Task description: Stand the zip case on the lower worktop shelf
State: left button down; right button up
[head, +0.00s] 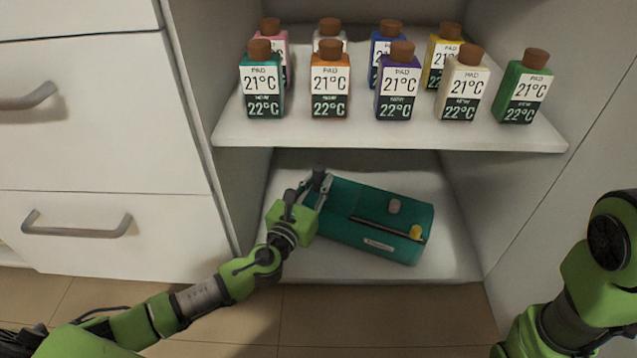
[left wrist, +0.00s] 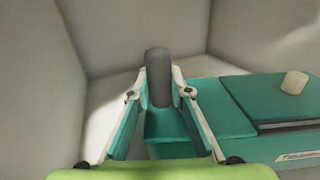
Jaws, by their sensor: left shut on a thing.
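The zip case (head: 375,215) is a teal box with a dark slot, a pale label, a beige knob and a yellow knob. It lies on its broad side, slightly angled, on the lower shelf (head: 440,268). My left gripper (head: 318,184) is at its left end. In the left wrist view, the fingers of the left gripper (left wrist: 160,95) are closed around a dark grey upright piece at the end of the zip case (left wrist: 235,105). The underside of the case is hidden. My right arm shows at the right edge, but its gripper is out of view.
The upper shelf (head: 390,139) above holds several bottles (head: 330,85) with brown caps. Side walls close in the lower shelf left and right. White drawers (head: 105,110) with grey handles stand at left. Bare shelf shows behind and right of the case.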

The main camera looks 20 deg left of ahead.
pick_arm(q)
jog(key=shift+f, duration=0.15)
jog(key=c, duration=1.8)
grip_release()
jog(key=shift+c, duration=0.2)
jog(key=shift+r, duration=0.25)
jog(key=s+a+p, duration=0.1)
jog(key=s+p, duration=0.3)
jog(key=s, duration=0.8)
jog(key=shift+a, duration=0.15)
jog(key=shift+f, duration=0.1)
